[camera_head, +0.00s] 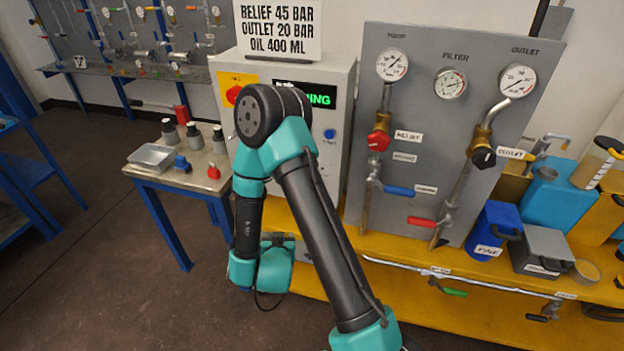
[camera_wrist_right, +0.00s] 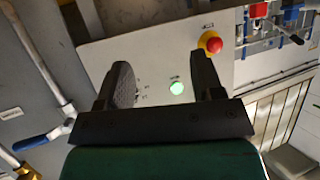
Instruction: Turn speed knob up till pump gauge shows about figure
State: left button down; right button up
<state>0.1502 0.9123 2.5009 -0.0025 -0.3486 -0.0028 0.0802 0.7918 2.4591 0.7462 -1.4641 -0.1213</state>
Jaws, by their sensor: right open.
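The pump gauge (camera_head: 392,64) is a white dial at the upper left of the grey panel; its needle is too small to read exactly. The control cabinet (camera_head: 345,85) stands left of the panel. My right arm crosses in front of it and hides my right gripper in the head view. In the right wrist view my right gripper (camera_wrist_right: 161,62) is open over the cabinet's pale face. A lit green button (camera_wrist_right: 176,88) shows between the fingers. I cannot make out the speed knob; the left finger or arm may cover it. My left gripper is not in view.
A red emergency button (camera_wrist_right: 211,42) is close to the right finger. A green display (camera_head: 320,95) is partly hidden. The panel carries a filter gauge (camera_head: 449,83), an outlet gauge (camera_head: 518,80) and valves. A sign (camera_head: 279,28) reads relief 45 bar, outlet 20 bar, oil 400 ml.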

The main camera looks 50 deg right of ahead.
jog(key=s+d+r+m+g+h, duration=0.1)
jog(key=s+d+r+m+h, duration=0.1)
jog(key=r+h, duration=0.5)
notch_tip(320, 180, up, 3)
jog(key=shift+s+d+f+m, duration=0.1)
jog(key=shift+s+d+m, duration=0.35)
jog(key=shift+s, duration=0.45)
jog(key=shift+d, duration=0.15)
jog(key=x, duration=1.7)
jog(key=shift+s+d, duration=0.15)
jog(key=shift+d, duration=0.1)
jog(key=shift+c, duration=0.3)
jog(key=c, duration=0.9)
jog(key=shift+o, duration=0.2)
jog(key=m, duration=0.3)
